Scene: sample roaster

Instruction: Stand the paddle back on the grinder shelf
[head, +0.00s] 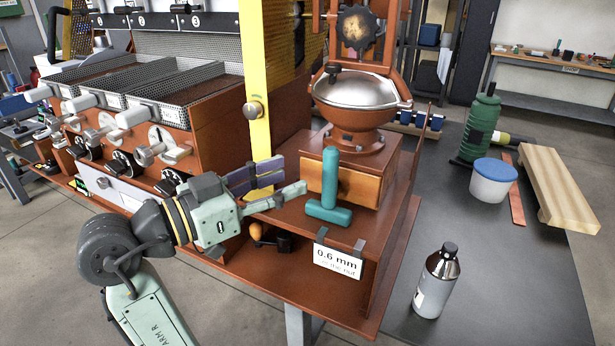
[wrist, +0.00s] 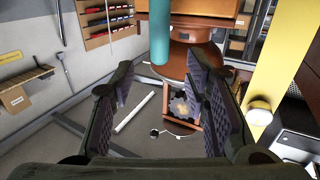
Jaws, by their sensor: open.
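The teal paddle (head: 330,185) stands upright on its wide foot on the brown grinder shelf (head: 282,216), in front of the grinder's wooden drawer. My gripper (head: 289,180) is open and empty, just left of the paddle, with its fingers pointing at the upright handle. In the wrist view the teal handle (wrist: 160,32) hangs in from the top, in line with the gap between the open fingers (wrist: 165,82). The handle looks beyond the fingertips and untouched. The paddle's foot is out of the wrist view.
The grinder (head: 357,120) with its silver bowl stands behind the paddle. A "0.6 mm" sign (head: 337,262) hangs at the shelf's front edge. A yellow post (head: 257,80) and the roaster (head: 150,110) are to the left. A silver bottle (head: 436,283) stands right, on a dark mat.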

